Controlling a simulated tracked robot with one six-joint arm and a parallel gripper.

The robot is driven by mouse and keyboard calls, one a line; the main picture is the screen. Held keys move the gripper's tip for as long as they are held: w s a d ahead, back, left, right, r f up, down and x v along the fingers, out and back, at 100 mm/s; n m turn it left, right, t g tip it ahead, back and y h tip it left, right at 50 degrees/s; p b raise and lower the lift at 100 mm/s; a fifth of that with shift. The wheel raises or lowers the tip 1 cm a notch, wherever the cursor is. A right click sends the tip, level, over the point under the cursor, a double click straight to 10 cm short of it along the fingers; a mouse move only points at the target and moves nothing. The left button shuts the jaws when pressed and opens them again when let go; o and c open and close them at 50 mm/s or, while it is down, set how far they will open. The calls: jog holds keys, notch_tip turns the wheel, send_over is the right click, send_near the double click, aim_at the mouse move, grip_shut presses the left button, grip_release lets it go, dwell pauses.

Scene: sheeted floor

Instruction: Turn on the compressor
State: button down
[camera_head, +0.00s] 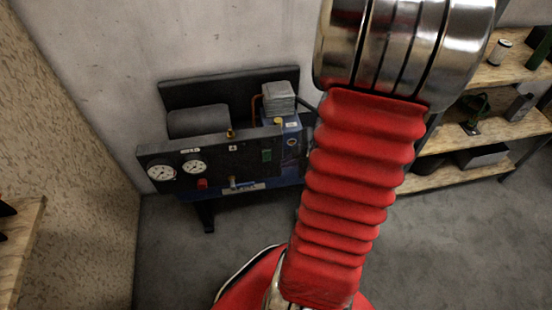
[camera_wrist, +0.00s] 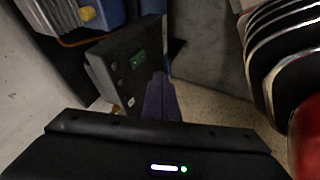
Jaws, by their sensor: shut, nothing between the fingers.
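The compressor (camera_head: 218,160) stands against the wall in the head view, with a dark front panel, two round gauges, a red knob (camera_head: 202,184) and a small green switch (camera_head: 266,155) near the panel's right end. In the wrist view the panel (camera_wrist: 112,72) is seen at an angle, with the green switch (camera_wrist: 138,59) on it. Whether the tips touch the panel cannot be told. The gripper is not visible in the head view.
A wooden shelf (camera_head: 480,125) with bottles and cans stands at the right. A chipboard wall (camera_head: 85,120) closes the left side, with a wooden ledge (camera_head: 18,245) in front. The grey floor (camera_head: 170,270) is bare below the compressor. My red arm covers the compressor's right side.

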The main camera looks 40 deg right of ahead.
jog(key=shift+w+a+f, duration=0.1)
jog(key=shift+w, duration=0.05)
send_near(271, 160)
jog(key=shift+w+a+f, duration=0.35)
jog(key=shift+w+f, duration=0.3)
jog(key=shift+f, duration=0.2)
jog(key=shift+w+a+f, duration=0.4)
jog(key=shift+w+f, duration=0.25)
jog(key=shift+f, duration=0.2)
jog(key=shift+w+a+f, duration=0.35)
jog(key=shift+w+f, duration=0.25)
jog(key=shift+f, duration=0.25)
jog(key=shift+w+d+f, duration=0.1)
jog(key=shift+w+f, duration=0.05)
